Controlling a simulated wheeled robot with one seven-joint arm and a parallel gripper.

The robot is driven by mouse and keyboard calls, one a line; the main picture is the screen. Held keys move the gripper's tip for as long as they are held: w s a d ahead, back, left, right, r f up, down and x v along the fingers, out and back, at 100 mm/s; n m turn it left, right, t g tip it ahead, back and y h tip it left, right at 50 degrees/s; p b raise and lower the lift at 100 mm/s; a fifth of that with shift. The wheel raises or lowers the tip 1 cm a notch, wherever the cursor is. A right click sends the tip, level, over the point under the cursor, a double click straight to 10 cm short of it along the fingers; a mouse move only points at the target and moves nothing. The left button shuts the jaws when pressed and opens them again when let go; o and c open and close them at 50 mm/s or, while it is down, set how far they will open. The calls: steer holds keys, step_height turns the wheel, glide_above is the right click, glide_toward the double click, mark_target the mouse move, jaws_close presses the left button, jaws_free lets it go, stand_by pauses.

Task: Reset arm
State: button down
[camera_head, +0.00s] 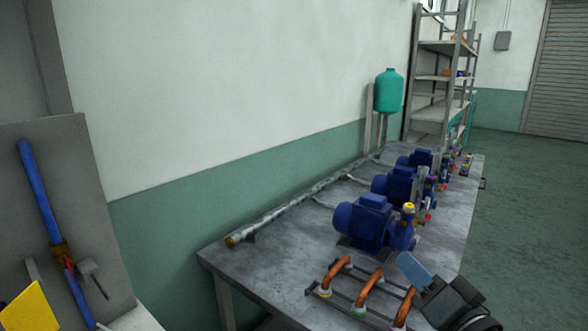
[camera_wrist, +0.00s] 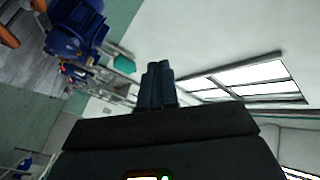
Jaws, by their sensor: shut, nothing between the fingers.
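My gripper (camera_head: 416,270) is at the lower right of the head view, in front of the near right part of the grey table and beside the copper pipes. Its fingers are shut with nothing between them. In the wrist view the closed fingers (camera_wrist: 158,85) point up the picture, with blue pumps and a window behind them. The gripper hides part of the table's near right edge. No object is in my gripper.
A grey table (camera_head: 270,258) carries several blue pumps (camera_head: 365,222) in a row, a long metal pipe (camera_head: 290,205) and curved copper pipes (camera_head: 370,290). A green tank (camera_head: 389,91) and shelves (camera_head: 440,80) stand behind. A panel (camera_head: 90,180) stands left. Floor (camera_head: 530,230) at right is clear.

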steer(key=s+d+f+g+h, duration=0.1)
steer(key=s+f+h, duration=0.1)
steer(key=s+f, duration=0.35)
steer(key=s+d+f+n+h, duration=0.1)
steer(key=s+f, duration=0.2)
steer(key=s, duration=0.6)
steer(key=s+d+f+g+h, duration=0.15)
steer(key=s+f, duration=0.25)
steer(key=s, duration=0.4)
steer(key=s+r+n, duration=0.3)
steer(key=s+n, duration=0.1)
steer(key=s, duration=1.5)
steer(key=shift+s+a+n+g+h, duration=0.3)
steer(key=shift+s+a+g+h, duration=0.05)
steer(key=shift+r, duration=0.1)
